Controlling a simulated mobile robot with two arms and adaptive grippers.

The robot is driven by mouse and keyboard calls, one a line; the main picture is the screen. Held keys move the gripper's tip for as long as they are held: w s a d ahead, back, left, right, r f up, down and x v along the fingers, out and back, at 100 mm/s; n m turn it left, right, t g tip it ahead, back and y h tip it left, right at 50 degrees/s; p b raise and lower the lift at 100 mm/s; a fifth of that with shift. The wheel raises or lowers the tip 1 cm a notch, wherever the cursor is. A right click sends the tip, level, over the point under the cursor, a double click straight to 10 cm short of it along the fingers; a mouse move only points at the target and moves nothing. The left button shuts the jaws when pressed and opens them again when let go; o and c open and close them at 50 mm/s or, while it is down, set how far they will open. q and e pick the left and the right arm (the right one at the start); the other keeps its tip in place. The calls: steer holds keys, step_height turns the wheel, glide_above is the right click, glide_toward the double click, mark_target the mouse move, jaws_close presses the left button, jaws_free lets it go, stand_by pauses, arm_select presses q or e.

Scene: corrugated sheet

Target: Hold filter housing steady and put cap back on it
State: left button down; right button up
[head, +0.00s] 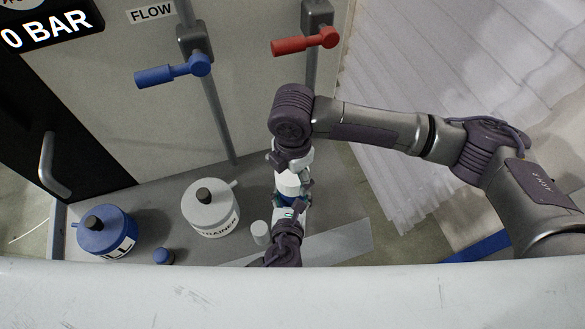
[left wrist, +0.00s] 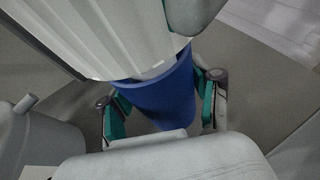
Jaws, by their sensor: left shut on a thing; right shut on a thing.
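The blue filter housing (left wrist: 160,100) stands between the green-padded fingers of my left gripper (left wrist: 163,112), which is shut on it. In the head view only a small blue part of the housing (head: 286,200) shows, with my left gripper (head: 289,214) below it in the picture. The white ribbed cap (left wrist: 105,38) is at the housing's top, its lower edge at the blue rim. I cannot tell whether it is fully seated. My right gripper (head: 291,163) is shut on the cap (head: 288,183) from above.
A white lettered canister (head: 209,210), a blue canister (head: 104,236), a small white cylinder (head: 260,233) and a small blue piece (head: 163,257) stand to the left. Blue (head: 172,72) and red (head: 305,42) valve handles are on the panel behind. Corrugated sheet (head: 440,90) is at the right.

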stand_by(0.5)
steer(key=shift+f, duration=0.85)
steer(key=shift+f, duration=0.6)
